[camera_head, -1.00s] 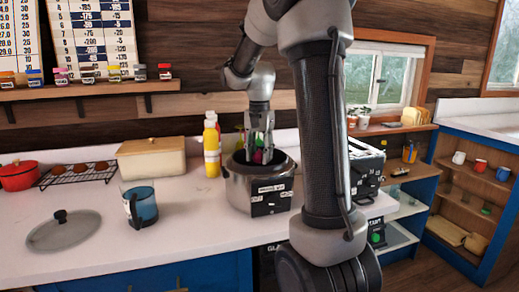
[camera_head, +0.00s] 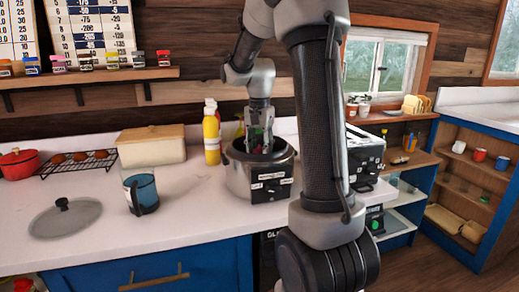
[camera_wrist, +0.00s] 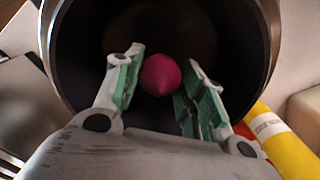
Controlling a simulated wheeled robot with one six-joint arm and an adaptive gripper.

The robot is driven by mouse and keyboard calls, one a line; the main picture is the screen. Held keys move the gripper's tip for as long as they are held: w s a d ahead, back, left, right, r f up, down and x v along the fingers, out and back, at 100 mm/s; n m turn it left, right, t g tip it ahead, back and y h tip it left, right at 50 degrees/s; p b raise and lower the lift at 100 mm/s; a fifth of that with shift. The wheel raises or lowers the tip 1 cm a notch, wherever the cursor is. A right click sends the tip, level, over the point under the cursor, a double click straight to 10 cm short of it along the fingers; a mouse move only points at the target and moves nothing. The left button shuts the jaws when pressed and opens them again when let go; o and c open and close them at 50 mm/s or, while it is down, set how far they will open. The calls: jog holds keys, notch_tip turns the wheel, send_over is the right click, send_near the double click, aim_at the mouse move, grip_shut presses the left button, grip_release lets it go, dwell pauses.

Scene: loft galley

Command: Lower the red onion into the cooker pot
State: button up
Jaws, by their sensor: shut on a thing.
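The red onion (camera_wrist: 160,74) shows as a pink-red ball between the fingers of my gripper (camera_wrist: 162,88) in the wrist view. My gripper is shut on it. The dark interior of the cooker pot (camera_wrist: 215,22) surrounds the onion in that view. In the head view, the cooker pot (camera_head: 240,180) is a silver pot with a dark open top, standing on the counter. My gripper (camera_head: 259,150) points down into its mouth, fingertips at about rim level or below. The onion is mostly hidden there by the fingers and rim. Its height above the pot floor cannot be told.
A yellow bottle (camera_head: 211,138) stands close behind the pot's left side. A blue jug (camera_head: 141,192) and a grey lid (camera_head: 65,217) lie farther left on the counter. A black-and-silver appliance (camera_head: 366,160) stands to the right. Counter between jug and pot is clear.

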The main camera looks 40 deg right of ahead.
jog(key=shift+f, duration=0.1)
dwell(0.3)
jog(key=o, duration=1.1)
notch_tip(320, 180, up, 12)
